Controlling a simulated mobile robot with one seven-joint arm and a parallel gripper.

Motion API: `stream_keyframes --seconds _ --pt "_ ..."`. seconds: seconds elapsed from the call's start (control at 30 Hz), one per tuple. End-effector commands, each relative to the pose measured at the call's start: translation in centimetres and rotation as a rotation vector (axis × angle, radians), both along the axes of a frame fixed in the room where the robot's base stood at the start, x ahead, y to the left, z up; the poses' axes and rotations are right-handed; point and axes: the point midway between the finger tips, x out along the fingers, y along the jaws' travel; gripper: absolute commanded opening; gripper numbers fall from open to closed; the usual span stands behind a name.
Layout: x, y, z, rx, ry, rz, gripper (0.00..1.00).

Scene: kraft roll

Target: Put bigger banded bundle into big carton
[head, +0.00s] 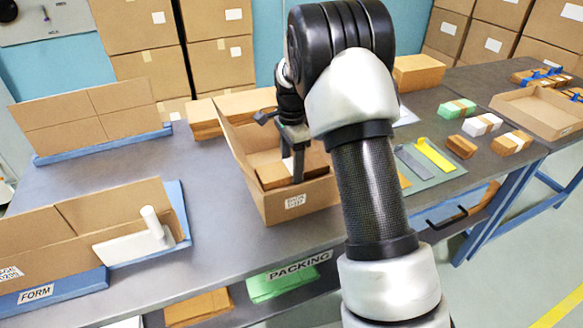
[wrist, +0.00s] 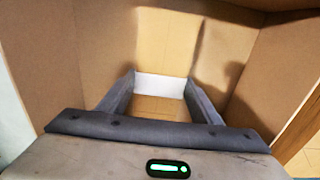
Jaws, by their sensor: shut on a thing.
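The big carton (head: 300,208) stands open on the grey table in the head view, its tall flap leaning up at the left. My gripper (head: 297,172) reaches down inside it. A brown bundle (head: 272,175) lies within the carton's walls at the gripper. In the wrist view both fingers close on the bundle's sides (wrist: 165,45), across its white band (wrist: 160,87). The carton walls (wrist: 95,50) surround it closely. I cannot tell whether the bundle touches the carton floor; my gripper and the front wall hide its underside.
A lower open carton (head: 530,112) stands at the far right. Green (head: 455,108), white (head: 482,124) and brown (head: 512,142) bundles lie before it. Folded cardboard (head: 85,115) stands on blue stands at left. Table between is clear. Stacked boxes (head: 220,62) stand behind.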

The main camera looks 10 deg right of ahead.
Motion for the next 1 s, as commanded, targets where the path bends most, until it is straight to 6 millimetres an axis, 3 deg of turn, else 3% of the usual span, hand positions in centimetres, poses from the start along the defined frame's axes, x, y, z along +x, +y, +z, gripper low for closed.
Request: stream_keyframes --seconds 0.37,0.4,0.5,0.83,1.0 --pt "0.1 0.0 -0.5 0.0 -0.003 0.0 0.31" --pt "0.1 0.0 -0.5 0.0 -0.003 0.0 0.65" --pt "0.1 0.0 -0.5 0.0 -0.002 0.0 0.77" --pt "0.1 0.0 0.0 0.001 -0.003 0.0 0.77" --pt "0.2 0.0 2.6 0.0 -0.006 0.0 0.77"
